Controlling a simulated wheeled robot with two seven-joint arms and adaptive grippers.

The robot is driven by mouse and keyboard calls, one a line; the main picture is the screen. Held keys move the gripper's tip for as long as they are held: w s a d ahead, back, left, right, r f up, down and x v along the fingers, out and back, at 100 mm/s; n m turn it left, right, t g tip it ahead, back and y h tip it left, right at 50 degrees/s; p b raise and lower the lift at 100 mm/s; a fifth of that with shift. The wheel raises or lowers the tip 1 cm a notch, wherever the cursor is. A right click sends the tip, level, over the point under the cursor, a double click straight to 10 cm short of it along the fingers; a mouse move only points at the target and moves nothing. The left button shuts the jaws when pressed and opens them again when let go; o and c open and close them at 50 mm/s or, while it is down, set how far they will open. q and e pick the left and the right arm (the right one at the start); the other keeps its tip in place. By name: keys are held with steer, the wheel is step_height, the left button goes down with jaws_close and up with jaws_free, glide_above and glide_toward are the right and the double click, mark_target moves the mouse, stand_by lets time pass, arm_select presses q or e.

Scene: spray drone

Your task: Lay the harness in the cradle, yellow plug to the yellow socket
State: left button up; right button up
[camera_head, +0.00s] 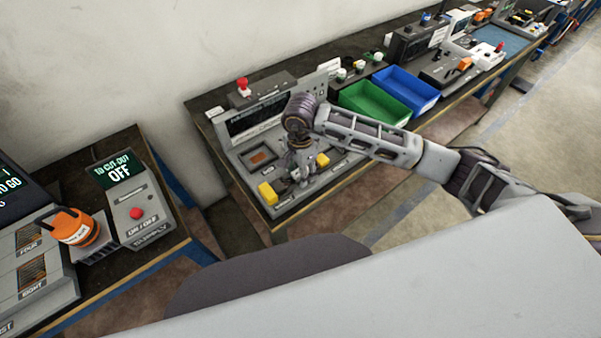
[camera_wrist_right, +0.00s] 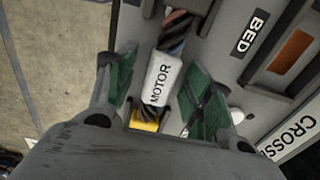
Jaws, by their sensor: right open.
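In the right wrist view, the harness shows as a white sleeve marked MOTOR (camera_wrist_right: 160,82) with dark, coloured wires (camera_wrist_right: 176,32) at its ends. A yellow part (camera_wrist_right: 146,121) sits at its lower end; I cannot tell whether it is plug or socket. My right gripper (camera_wrist_right: 160,92) is open, its green-padded fingers on either side of the sleeve. In the head view, my right gripper (camera_head: 301,174) is over the grey bench fixture (camera_head: 243,153), between a yellow block (camera_head: 267,193) at front left and a yellow part (camera_head: 322,160) at right. It hides much of the harness. My left gripper is not in view.
A green bin (camera_head: 372,103) and a blue bin (camera_head: 406,88) stand right of the fixture. On the left table are an orange-topped device (camera_head: 78,230) and a supply box (camera_head: 137,207) reading OFF.

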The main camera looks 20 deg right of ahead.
jaws_close()
stand_by(0.4)
steer(key=shift+r, duration=0.2)
step_height(320, 180, up, 9)
steer(key=shift+f+b, duration=0.1)
steer(key=shift+b, duration=0.6)
steer(key=shift+r, duration=0.35)
